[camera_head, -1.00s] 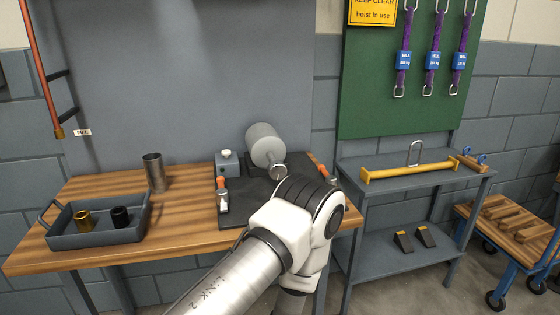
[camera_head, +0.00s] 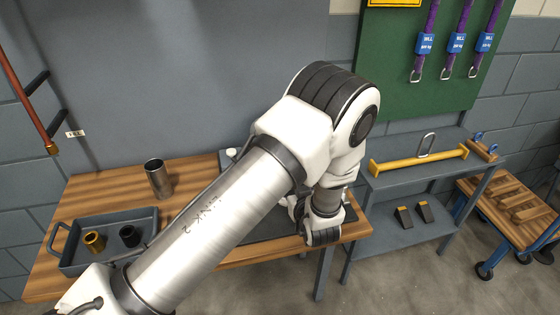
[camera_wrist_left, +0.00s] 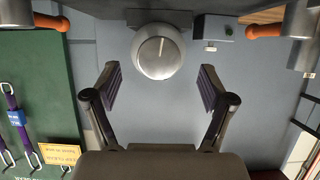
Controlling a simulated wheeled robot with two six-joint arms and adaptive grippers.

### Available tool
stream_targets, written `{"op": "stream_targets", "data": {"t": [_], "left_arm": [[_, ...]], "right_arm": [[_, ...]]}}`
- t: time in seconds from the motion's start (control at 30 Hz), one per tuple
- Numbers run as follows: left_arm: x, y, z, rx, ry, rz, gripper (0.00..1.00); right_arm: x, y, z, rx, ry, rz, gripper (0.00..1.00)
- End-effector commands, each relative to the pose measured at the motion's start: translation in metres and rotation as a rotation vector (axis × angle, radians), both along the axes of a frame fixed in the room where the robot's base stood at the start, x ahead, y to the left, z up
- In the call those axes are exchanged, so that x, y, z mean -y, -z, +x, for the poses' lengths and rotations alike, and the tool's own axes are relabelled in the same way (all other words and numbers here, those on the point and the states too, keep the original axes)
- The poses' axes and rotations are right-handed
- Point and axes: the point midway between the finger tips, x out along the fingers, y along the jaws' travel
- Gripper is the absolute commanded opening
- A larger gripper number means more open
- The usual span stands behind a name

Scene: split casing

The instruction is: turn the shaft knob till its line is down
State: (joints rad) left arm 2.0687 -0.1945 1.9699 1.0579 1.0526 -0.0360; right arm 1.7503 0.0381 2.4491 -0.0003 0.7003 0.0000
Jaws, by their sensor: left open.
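In the left wrist view, which is upside down, the round grey shaft knob (camera_wrist_left: 158,55) faces me at the top middle. A thin pale line on its face runs nearly vertical in the picture, slightly tilted, from about the middle towards the table side. My left gripper (camera_wrist_left: 159,86) is open; its fingers stand wide apart on either side below the knob in the picture, with nothing between them. My right gripper is not in view.
Two orange-handled clamps (camera_wrist_left: 265,30) (camera_wrist_left: 48,22) flank the knob. A small grey box (camera_wrist_left: 214,28) is beside it. A steel cylinder (camera_head: 158,180) stands on the wooden bench (camera_head: 195,185); a tray (camera_head: 148,222) holds brass (camera_head: 94,240) and black (camera_head: 129,235) sleeves.

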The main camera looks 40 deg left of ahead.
Motion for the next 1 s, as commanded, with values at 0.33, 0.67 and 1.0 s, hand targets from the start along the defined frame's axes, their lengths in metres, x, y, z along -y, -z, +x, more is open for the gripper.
{"op": "stream_targets", "data": {"t": [0.33, 0.67, 1.0], "left_arm": [[-0.035, 0.018, 0.029, 0.0, -0.002, -0.002, 0.83], [-0.054, 0.031, 0.047, 0.001, 0.002, -0.001, 0.83], [-0.054, 0.031, 0.047, 0.0, 0.002, 0.0, 0.22]], "right_arm": [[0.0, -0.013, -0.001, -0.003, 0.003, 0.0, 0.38], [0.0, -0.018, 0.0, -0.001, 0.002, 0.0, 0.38], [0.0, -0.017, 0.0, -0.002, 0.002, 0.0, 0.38]]}}
